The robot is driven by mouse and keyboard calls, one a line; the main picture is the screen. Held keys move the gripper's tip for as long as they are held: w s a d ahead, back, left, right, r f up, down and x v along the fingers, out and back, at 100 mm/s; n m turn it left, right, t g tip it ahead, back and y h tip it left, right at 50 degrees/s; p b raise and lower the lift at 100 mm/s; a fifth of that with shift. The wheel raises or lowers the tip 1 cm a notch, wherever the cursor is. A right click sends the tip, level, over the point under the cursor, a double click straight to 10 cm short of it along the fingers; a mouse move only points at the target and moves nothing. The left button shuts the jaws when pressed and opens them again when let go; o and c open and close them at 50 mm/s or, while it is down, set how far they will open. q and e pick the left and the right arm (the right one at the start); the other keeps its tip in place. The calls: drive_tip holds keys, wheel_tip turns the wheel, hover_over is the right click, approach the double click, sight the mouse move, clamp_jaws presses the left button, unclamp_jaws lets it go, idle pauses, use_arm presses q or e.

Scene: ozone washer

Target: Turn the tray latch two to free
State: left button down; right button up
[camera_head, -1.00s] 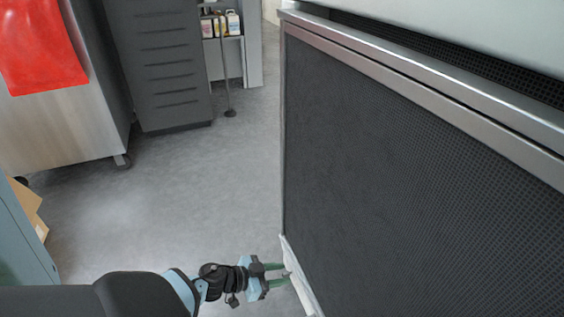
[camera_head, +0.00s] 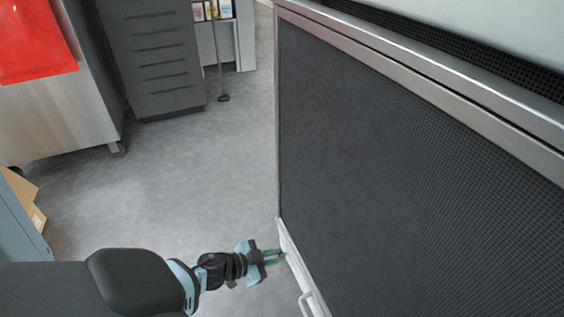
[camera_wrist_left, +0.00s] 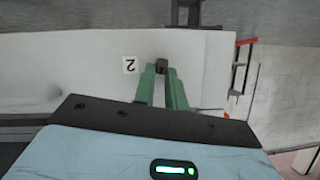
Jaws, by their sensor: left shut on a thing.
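My left gripper (camera_head: 281,256) reaches the white lower panel (camera_head: 291,253) at the near end of the dark mesh-sided machine. In the left wrist view its green fingers (camera_wrist_left: 162,71) are shut on a small dark latch knob (camera_wrist_left: 161,66) on the white panel (camera_wrist_left: 90,60). A white label (camera_wrist_left: 129,65) with a "2" sits just left of the knob. The latch is too small to make out in the head view, and its turn angle cannot be told. My right gripper is not in view.
The mesh-sided machine (camera_head: 400,150) fills the right side. Grey floor (camera_head: 190,180) lies open left of it. A dark drawer cabinet (camera_head: 155,60) and a metal unit with a red cloth (camera_head: 35,45) stand at the back left. A white handle (camera_head: 309,303) is low on the panel.

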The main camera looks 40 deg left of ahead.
use_arm(q)
drive_tip(key=m+y, duration=0.1)
drive_tip(key=m+t+y+b, duration=0.1)
drive_tip(key=m, duration=0.1)
drive_tip(key=shift+d+f+m, duration=0.1)
drive_tip(key=shift+d+m, duration=0.2)
drive_tip(key=m+t, duration=0.1)
drive_tip(key=m, duration=0.1)
drive_tip(key=m+t+y, duration=0.1)
drive_tip(key=m, duration=0.2)
drive_tip(key=f+m+t+y+b, duration=0.1)
drive_tip(key=m+t, duration=0.1)
drive_tip(key=m, duration=0.1)
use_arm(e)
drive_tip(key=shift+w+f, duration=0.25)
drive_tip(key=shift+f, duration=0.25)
use_arm(q)
drive_tip(key=shift+a, duration=0.1)
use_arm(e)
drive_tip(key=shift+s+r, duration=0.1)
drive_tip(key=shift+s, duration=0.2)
use_arm(q)
drive_tip(key=c, duration=1.4)
unclamp_jaws()
drive_tip(key=shift+c, duration=0.2)
drive_tip(key=shift+f, duration=0.1)
